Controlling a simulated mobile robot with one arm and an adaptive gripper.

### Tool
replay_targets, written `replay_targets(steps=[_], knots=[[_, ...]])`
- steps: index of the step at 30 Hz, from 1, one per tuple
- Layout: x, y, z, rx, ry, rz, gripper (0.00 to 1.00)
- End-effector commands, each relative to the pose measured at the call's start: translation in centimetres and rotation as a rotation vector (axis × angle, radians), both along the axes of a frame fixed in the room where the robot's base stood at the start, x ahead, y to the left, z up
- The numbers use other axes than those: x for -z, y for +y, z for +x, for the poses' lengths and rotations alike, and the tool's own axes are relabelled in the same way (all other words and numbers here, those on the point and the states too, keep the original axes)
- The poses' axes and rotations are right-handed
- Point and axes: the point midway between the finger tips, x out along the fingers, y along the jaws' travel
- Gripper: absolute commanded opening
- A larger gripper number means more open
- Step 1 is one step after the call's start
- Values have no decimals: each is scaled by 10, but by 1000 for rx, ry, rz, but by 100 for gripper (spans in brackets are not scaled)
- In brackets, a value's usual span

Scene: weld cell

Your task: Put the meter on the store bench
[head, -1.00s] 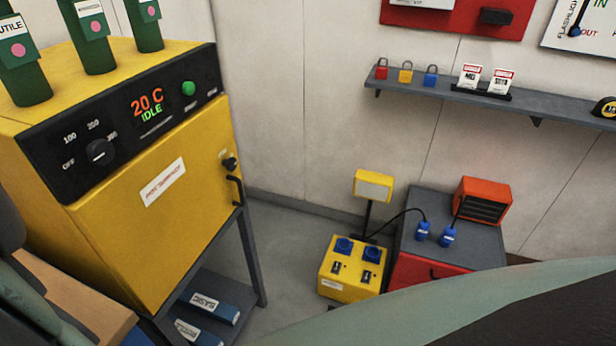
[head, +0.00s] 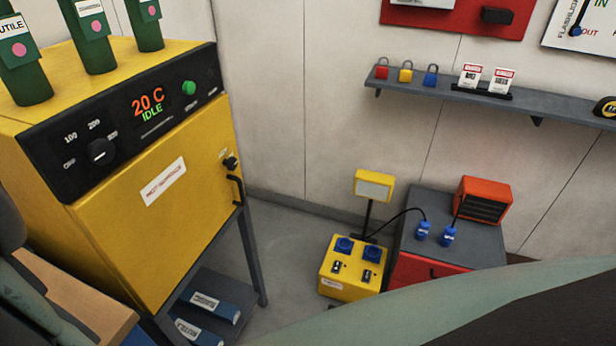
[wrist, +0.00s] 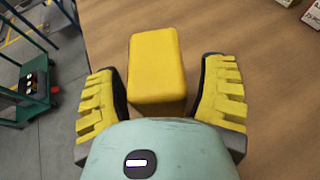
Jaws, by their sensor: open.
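A yellow block-shaped thing (wrist: 155,62) stands on a brown wooden top (wrist: 240,35) in the wrist view. It may be the meter, but no dial or display shows from this side. My gripper (wrist: 160,78) is open, with one yellow-padded finger on each side of the block. Gaps show between the block and both fingers. The block's near lower end is close to my wrist housing. The head view shows neither my gripper nor a clear meter, and I cannot tell which bench is the store bench.
In the head view a yellow oven (head: 150,210) stands at left. A yellow socket box (head: 352,268) and a red cabinet with a grey top (head: 462,243) stand by the wall, below a grey shelf (head: 540,108). A green cart (wrist: 30,95) stands left of the wooden top.

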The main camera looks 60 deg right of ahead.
Motion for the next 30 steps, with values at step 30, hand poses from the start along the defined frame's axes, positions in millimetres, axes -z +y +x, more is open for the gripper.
replay_targets(steps=[30], knots=[[-42, -108, -14, 10, -2, 0, 71]])
